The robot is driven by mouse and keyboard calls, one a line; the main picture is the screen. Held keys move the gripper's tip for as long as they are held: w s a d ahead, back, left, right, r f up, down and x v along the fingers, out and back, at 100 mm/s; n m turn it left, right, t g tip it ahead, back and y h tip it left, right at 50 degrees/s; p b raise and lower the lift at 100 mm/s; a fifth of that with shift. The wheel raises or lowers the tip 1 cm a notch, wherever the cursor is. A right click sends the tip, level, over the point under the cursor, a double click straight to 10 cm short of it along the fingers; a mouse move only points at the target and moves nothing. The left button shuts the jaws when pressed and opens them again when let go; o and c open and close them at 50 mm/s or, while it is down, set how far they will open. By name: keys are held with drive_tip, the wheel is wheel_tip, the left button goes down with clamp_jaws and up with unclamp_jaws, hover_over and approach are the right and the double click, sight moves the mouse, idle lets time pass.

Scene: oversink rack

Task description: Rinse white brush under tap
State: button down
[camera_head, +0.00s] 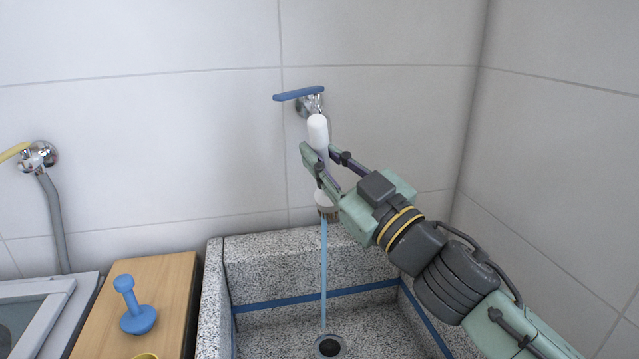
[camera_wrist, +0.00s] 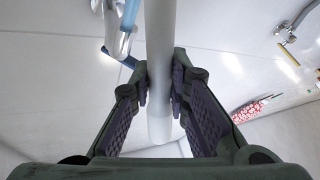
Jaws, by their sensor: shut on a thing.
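The white brush (camera_head: 318,132) is upright in front of the tap, with its handle up and its brownish bristles down. My gripper (camera_head: 320,153) is shut on its handle. In the wrist view the white handle (camera_wrist: 158,70) runs between my two fingers. The tap (camera_head: 311,104) has a blue lever (camera_head: 298,93) and is partly hidden behind the brush. A blue water stream (camera_head: 324,275) falls from below the brush head to the drain (camera_head: 328,346). The wrist view shows the chrome spout (camera_wrist: 116,38). I cannot tell whether the water touches the bristles.
The speckled stone sink (camera_head: 270,258) lies below, with a blue band inside. A wooden board (camera_head: 168,275) at left carries a blue stamp-shaped object (camera_head: 137,309). A second tap (camera_head: 38,155) with a yellow lever and grey hose is on the left wall. Tiled walls stand close behind and right.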

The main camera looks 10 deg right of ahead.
drive_tip(key=shift+w+a, duration=0.1)
drive_tip(key=shift+a, duration=0.05)
drive_tip(key=shift+w+a, duration=0.2)
drive_tip(key=shift+a, duration=0.2)
drive_tip(key=shift+s, duration=0.1)
drive_tip(key=s+a+b, duration=0.3)
drive_tip(key=s, duration=0.4)
drive_tip(key=shift+a, duration=0.3)
idle(0.4)
drive_tip(key=shift+b, duration=0.35)
idle(0.8)
